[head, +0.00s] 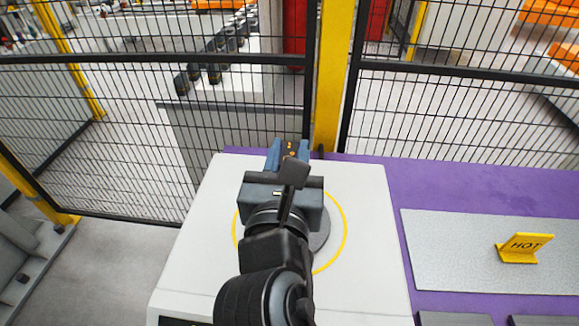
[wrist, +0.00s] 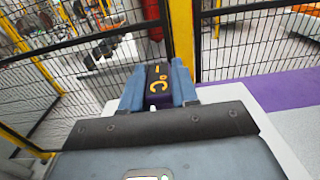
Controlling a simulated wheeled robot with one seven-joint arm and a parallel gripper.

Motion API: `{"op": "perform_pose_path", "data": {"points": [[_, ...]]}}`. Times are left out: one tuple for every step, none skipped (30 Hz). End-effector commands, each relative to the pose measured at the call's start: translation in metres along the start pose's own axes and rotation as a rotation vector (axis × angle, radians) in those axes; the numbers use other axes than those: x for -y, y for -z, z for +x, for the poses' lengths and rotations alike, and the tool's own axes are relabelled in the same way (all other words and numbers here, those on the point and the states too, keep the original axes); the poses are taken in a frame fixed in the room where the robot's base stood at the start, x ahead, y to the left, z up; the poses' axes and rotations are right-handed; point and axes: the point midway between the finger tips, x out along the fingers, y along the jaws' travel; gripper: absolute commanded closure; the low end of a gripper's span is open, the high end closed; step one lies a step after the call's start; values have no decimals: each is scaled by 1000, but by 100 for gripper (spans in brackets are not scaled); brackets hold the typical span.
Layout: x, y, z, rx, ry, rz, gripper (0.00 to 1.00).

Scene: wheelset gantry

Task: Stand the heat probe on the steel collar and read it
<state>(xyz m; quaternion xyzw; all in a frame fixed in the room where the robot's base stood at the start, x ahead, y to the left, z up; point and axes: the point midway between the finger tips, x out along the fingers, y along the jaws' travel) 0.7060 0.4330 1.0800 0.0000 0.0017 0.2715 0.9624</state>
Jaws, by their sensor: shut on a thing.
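My gripper (head: 287,158) is at the far side of the white cabinet top, with its blue fingers shut on the heat probe. The heat probe (head: 291,147) is a dark block with orange marks. In the wrist view the heat probe (wrist: 157,87) sits between the fingers, showing an orange dash and "°C", with no number that I can make out. A grey round piece (head: 321,232) lies inside a yellow ring on the white top. My arm covers most of it, and I cannot tell whether it is the steel collar. The probe's lower end is hidden.
The white cabinet top (head: 370,265) is otherwise clear. To the right, a purple surface (head: 460,189) bears a speckled grey plate (head: 450,255) with a yellow HOT sign (head: 522,247). A mesh fence with a yellow post (head: 330,80) stands close behind.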

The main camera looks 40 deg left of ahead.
Motion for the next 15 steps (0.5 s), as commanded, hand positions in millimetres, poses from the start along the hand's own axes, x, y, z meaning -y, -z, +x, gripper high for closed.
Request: {"op": "perform_pose_path", "data": {"points": [[0, 10, -1, -4, 0, -1, 100], [0, 15, 0, -4, -1, -1, 100], [0, 20, 0, -4, 0, -1, 100], [0, 23, 0, -2, 0, -1, 100], [0, 24, 0, -1, 0, -1, 100], [0, 26, 0, 0, 0, -1, 100], [0, 26, 0, 0, 0, 0, 100], [0, 25, 0, 1, 0, 0, 100], [0, 25, 0, 1, 0, 0, 100], [0, 25, 0, 1, 0, 0, 100], [0, 25, 0, 1, 0, 0, 100], [0, 25, 0, 0, 0, 0, 100], [0, 25, 0, 0, 0, 0, 100], [0, 26, 0, 0, 0, 0, 100], [0, 27, 0, -1, 0, 0, 100]]}}
